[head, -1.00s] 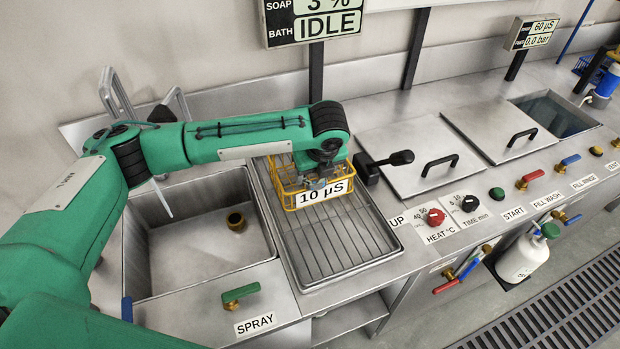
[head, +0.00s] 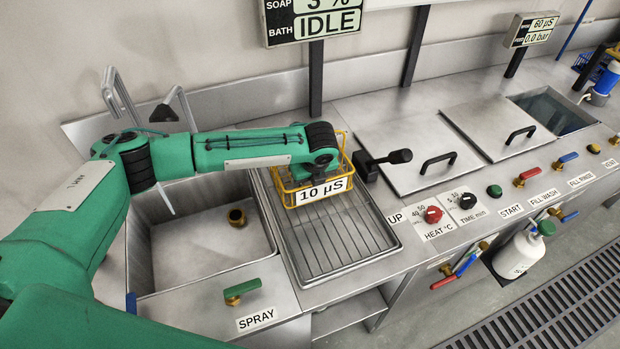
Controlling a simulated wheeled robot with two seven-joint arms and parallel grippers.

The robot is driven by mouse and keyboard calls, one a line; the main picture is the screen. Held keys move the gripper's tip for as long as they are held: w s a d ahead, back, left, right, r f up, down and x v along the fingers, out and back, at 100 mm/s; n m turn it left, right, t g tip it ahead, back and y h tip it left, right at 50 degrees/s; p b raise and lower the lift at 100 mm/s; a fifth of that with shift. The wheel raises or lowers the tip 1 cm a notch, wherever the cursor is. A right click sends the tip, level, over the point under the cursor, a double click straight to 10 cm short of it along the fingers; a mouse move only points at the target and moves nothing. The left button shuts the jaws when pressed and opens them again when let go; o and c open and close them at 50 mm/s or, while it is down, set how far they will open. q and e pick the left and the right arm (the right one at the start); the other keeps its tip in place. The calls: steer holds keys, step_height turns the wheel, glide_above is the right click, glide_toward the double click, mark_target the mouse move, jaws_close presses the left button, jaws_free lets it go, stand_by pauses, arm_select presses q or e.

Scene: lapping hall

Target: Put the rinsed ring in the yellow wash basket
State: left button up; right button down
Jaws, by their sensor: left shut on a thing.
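The yellow wash basket (head: 348,170), a wire basket with a "10 µS" label on its front, stands at the back of the ribbed drain rack. My left arm reaches in from the left, and my left gripper (head: 316,175) points down inside the basket's outline. It is shut on the ring, but the wrist and basket front hide the fingertips and the ring itself. I cannot tell whether the ring touches the basket floor. My right gripper is not in view.
The ribbed drain rack (head: 345,240) is bare in front of the basket. An open sink (head: 190,250) lies to its left. A black-handled lever (head: 385,160) stands close to the basket's right. Lidded tanks (head: 410,145) are further right.

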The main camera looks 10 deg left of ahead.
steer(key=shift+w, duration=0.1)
arm_select(q)
steer(key=o, duration=1.3)
steer(key=shift+f, duration=0.1)
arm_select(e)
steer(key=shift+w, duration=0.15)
arm_select(q)
steer(key=shift+r, duration=0.45)
steer(key=b+v, duration=0.1)
steer(key=v, duration=1)
steer(key=shift+s+r, duration=0.2)
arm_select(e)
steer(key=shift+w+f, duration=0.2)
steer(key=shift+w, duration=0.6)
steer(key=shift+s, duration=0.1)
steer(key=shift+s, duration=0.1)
